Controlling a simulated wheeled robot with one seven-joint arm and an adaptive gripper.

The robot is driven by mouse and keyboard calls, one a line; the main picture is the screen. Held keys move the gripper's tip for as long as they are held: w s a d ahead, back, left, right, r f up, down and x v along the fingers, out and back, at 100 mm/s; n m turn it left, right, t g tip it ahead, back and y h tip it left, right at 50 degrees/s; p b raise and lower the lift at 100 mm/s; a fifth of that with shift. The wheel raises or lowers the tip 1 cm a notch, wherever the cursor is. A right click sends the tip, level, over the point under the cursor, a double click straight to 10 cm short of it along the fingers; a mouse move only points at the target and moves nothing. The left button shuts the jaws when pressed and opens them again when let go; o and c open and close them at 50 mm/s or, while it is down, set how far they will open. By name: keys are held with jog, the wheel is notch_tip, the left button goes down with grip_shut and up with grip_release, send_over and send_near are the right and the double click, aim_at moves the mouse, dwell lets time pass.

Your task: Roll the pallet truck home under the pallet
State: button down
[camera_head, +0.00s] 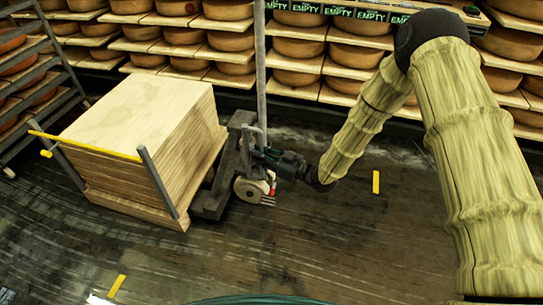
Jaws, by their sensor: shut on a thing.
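A pallet with a tall stack of pale wooden boards (140,125) stands at the left. The grey pallet truck (215,190) is at the right side of the stack, low on the floor, with a pale wheel and a red part at its front. I cannot see how far its forks reach under the pallet. Its upright grey pole (261,75) rises past the top of the view. My gripper (258,153) is shut on the truck at the lower part of this pole. The fingers are small and dark here, so the exact grip is hard to make out.
Shelves of cheese wheels (230,42) line the back, with "EMPTY" signs. A metal rack (35,75) stands at far left. A yellow bar (85,145) on grey posts crosses the stack's front. Yellow floor marks (376,182) show. The wet dark floor in front is clear.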

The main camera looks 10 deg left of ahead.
jog(key=shift+a+f, duration=0.2)
jog(key=shift+a, duration=0.75)
jog(key=shift+d, duration=0.1)
jog(key=c, duration=1.7)
grip_release()
jog(key=shift+c, duration=0.2)
jog(key=shift+o, duration=1.4)
jog(key=shift+r, duration=0.1)
jog(key=v, duration=1.1)
jog(key=shift+d, duration=0.4)
